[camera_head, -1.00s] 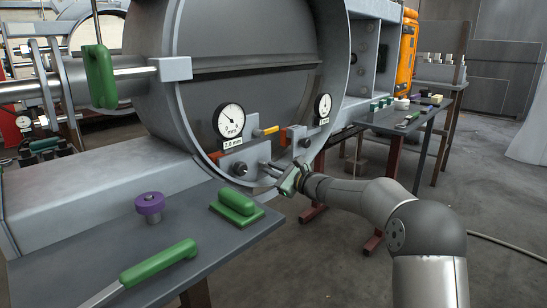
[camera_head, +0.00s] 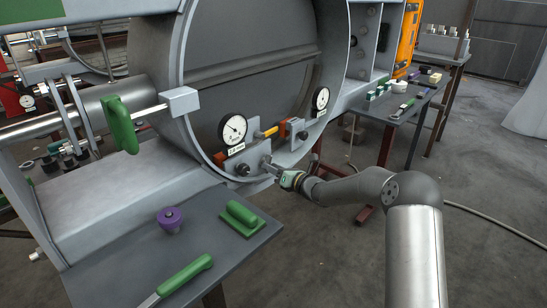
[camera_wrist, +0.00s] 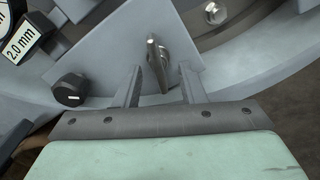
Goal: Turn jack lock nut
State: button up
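A small metal bracket plate (camera_wrist: 110,55) is fixed inside the rim of the large ring. It carries a round threaded part with a flat upright metal tab (camera_wrist: 154,62), which looks like the jack lock nut. My gripper (camera_wrist: 160,72) is open, one finger to each side of the tab. Gaps show on both sides, and I cannot tell if the fingertips overlap it in depth. A black knob (camera_wrist: 70,90) sits left of the fingers. In the head view my gripper (camera_head: 270,166) reaches the lower ring rim, right of the black knob (camera_head: 243,169); the tab is too small to make out there.
Two dial gauges (camera_head: 233,130) (camera_head: 320,98) are mounted above the bracket. The front table (camera_head: 120,250) holds a purple knob (camera_head: 170,219), a green-handled block (camera_head: 242,216) and a green-handled tool (camera_head: 185,274). Another table (camera_head: 385,110) with small parts stands at right.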

jog(key=shift+r, duration=0.1)
jog(key=shift+d, duration=0.1)
jog(key=shift+v, duration=0.8)
jog(key=shift+s+d+r, duration=0.1)
jog(key=shift+d, duration=0.05)
jog(key=p+v, duration=0.1)
jog(key=v, duration=0.4)
jog(key=shift+s+d, duration=0.2)
jog(key=shift+d, duration=0.1)
